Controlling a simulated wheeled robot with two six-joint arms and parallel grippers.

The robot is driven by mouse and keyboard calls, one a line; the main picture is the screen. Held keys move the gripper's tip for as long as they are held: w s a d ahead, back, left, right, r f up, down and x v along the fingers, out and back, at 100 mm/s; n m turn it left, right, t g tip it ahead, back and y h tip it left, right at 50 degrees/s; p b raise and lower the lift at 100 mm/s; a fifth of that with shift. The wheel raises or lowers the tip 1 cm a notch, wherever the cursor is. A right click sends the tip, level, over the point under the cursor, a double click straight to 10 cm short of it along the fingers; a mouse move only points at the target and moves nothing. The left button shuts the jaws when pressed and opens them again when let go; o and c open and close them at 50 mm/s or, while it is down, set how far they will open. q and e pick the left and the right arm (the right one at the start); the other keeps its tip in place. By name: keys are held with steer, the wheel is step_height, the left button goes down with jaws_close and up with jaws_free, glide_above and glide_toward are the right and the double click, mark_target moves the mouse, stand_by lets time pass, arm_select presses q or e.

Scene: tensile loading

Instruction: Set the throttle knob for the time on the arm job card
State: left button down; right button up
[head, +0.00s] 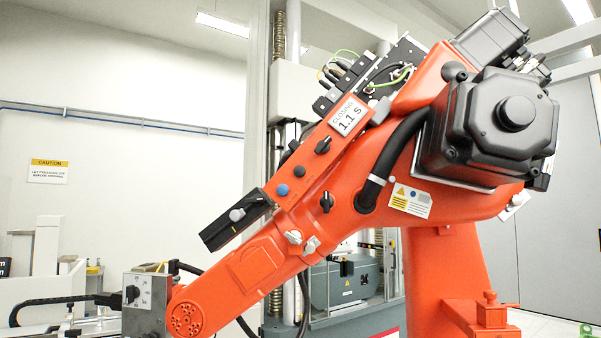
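A white job card (348,116) on the upper side of the orange arm (345,165) reads "CLOSING 1.1 S". A grey box (156,288) at the lower left, by the orange arm's far end, carries a black knob (131,293) beside small scale marks. It looks like the throttle knob, but its label and exact setting are too small to read. Neither of my grippers is in view.
The orange arm also carries black knobs (326,202), a blue button (283,189) and a black box with a grey knob (237,214). A caution sign (47,171) hangs on the left wall. A grey test frame (256,110) stands behind the arm.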

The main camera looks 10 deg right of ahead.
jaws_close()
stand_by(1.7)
